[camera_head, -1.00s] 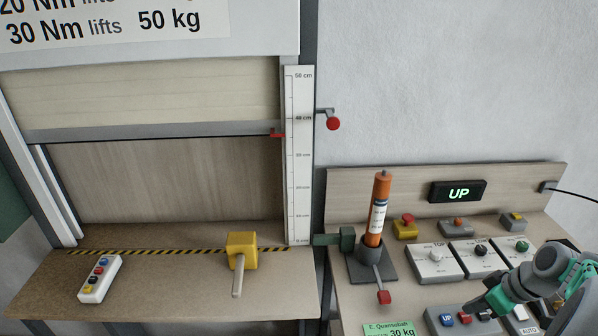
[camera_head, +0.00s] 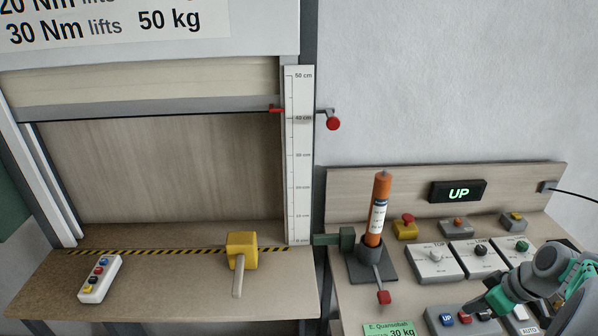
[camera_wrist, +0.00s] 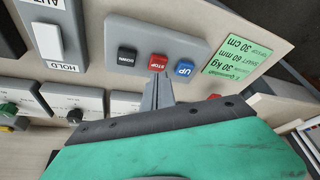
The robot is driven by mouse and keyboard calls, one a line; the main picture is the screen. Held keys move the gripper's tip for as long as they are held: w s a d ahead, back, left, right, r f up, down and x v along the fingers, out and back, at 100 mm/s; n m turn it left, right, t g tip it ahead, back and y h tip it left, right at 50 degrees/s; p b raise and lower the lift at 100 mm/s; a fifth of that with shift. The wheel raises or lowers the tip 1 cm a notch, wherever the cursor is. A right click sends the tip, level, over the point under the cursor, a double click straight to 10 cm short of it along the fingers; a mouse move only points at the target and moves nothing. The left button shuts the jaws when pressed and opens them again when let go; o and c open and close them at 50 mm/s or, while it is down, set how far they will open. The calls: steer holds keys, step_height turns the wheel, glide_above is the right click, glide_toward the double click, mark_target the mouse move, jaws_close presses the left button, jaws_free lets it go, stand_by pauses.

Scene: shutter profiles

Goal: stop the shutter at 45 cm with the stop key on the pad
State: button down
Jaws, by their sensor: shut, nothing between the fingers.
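The shutter (camera_head: 150,108) is partly raised, and its red pointer (camera_head: 277,109) stands just above the 40 cm mark on the white scale (camera_head: 299,200), at about 42 cm. The lit display (camera_head: 458,191) reads UP. The grey pad (camera_wrist: 197,45) carries a blue UP key (camera_wrist: 184,69), a red STOP key (camera_wrist: 159,62) and a dark DOWN key (camera_wrist: 127,56). My gripper (camera_wrist: 161,76) is shut and empty, its tips right at the STOP key; I cannot tell whether they touch it. In the head view the STOP key (camera_head: 465,319) shows left of my gripper (camera_head: 473,307).
Several control boxes, one with a white knob (camera_head: 436,255), stand behind the pad. An orange cylinder (camera_head: 381,205) stands on the bench to the left. A white remote (camera_head: 100,279) and a yellow block with a handle (camera_head: 241,250) are by the shutter sill.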

steer(key=shift+f+b, duration=1)
steer(key=shift+f, duration=0.1)
step_height(320, 180, up, 8)
steer(key=p, duration=0.5)
steer(key=shift+r+p, duration=0.2)
steer(key=shift+p, duration=0.15)
